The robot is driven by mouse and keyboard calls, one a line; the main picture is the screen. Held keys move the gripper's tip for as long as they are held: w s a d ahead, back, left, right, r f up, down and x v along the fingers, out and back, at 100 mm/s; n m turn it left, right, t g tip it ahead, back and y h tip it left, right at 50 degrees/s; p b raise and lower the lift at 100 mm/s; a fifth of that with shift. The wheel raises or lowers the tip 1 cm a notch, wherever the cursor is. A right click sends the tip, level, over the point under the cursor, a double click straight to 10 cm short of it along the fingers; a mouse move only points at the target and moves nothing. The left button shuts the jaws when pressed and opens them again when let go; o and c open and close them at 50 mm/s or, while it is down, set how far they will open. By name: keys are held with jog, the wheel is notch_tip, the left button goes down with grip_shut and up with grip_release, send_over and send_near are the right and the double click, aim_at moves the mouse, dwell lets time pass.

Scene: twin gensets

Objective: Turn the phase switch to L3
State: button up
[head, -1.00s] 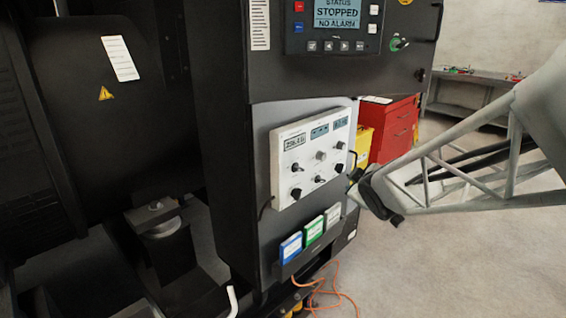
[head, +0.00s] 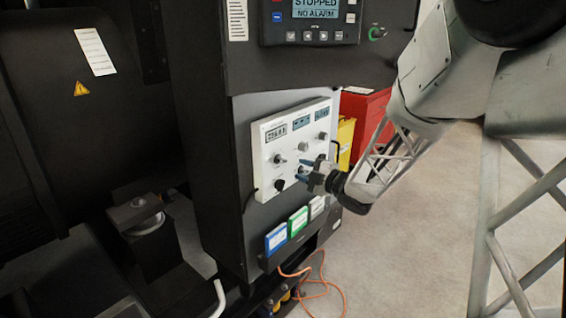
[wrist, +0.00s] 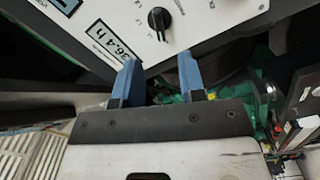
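A white control panel (head: 265,168) is mounted on the dark cabinet side, with several black and grey knobs. Its labels are too small to tell which knob is the phase switch in the head view. My gripper (head: 304,170) is in front of the panel's lower right part, hiding some of its face. In the wrist view, a black knob with a pale pointer line (wrist: 158,19) sits beyond the fingertips, with small marks around it. My gripper (wrist: 159,70) shows there with its two blue fingers apart and nothing between them. The knob is apart from the fingers.
A status screen unit (head: 312,20) is above the panel. Blue, green and white boxes sit in a holder (head: 298,244) below it. A red cabinet (head: 362,112) and yellow box (head: 345,143) stand behind. An orange cable (head: 327,285) lies on the floor.

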aim_at(283, 162)
jog(key=shift+w+a, duration=0.1)
jog(key=shift+a, duration=0.05)
dwell(0.3)
jog(key=shift+x, duration=3.75)
jog(key=shift+c, duration=0.4)
jog(key=shift+f, duration=0.1)
grip_shut()
